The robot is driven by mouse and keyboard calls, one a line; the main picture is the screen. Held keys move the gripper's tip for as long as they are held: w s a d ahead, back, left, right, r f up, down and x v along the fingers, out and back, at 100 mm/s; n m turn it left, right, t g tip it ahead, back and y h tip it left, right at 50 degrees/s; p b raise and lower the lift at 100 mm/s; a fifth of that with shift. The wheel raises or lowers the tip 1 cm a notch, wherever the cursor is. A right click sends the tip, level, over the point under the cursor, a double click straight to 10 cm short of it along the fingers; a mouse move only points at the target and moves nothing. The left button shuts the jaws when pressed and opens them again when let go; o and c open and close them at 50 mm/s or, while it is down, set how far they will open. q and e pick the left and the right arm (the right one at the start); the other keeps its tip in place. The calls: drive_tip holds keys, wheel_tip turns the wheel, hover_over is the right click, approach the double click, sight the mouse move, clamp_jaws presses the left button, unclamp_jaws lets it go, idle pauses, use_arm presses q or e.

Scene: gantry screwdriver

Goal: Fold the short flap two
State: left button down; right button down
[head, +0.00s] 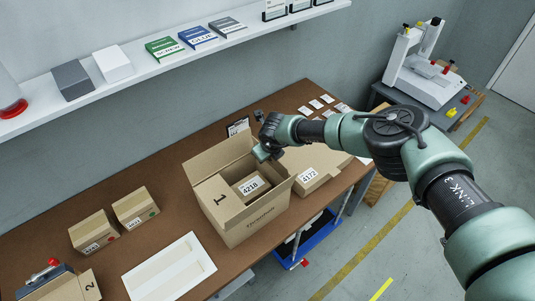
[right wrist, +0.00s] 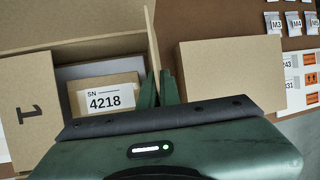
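The open carton (head: 243,232) stands on the brown table with a smaller box marked 4218 (head: 252,187) inside, seen also in the right wrist view (right wrist: 108,99). The short flap marked 1 (head: 219,199) lies folded inward over the left end. The opposite short flap (right wrist: 152,38) stands up and shows nearly edge-on; no number on it is visible. My right gripper (right wrist: 159,82) has a finger on each side of this flap, close together, and appears shut on it. In the head view my right gripper (head: 264,152) is at the carton's back right. My left gripper is not in view.
A box marked 4172 (head: 315,178) stands close to the carton's right side. Two small boxes (head: 93,231) (head: 134,206) and a white sheet (head: 168,268) lie to the left. A part marked 2 (head: 88,286) is at the bottom left. A shelf (head: 130,80) runs along the wall.

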drive_tip(key=a+t+h+b, duration=0.1)
drive_tip(key=b, duration=0.1)
drive_tip(key=s+a+f+n+t+h+b, duration=0.1)
drive_tip(key=h+b, duration=0.1)
drive_tip(key=f+t+h+b, duration=0.1)
drive_tip(key=b, duration=0.1)
drive_tip(key=shift+s+a+t, duration=0.4)
drive_tip(key=shift+s+a+n+t+h+b, duration=0.15)
drive_tip(key=shift+n+t+h+b, duration=0.25)
drive_tip(key=shift+b, duration=0.45)
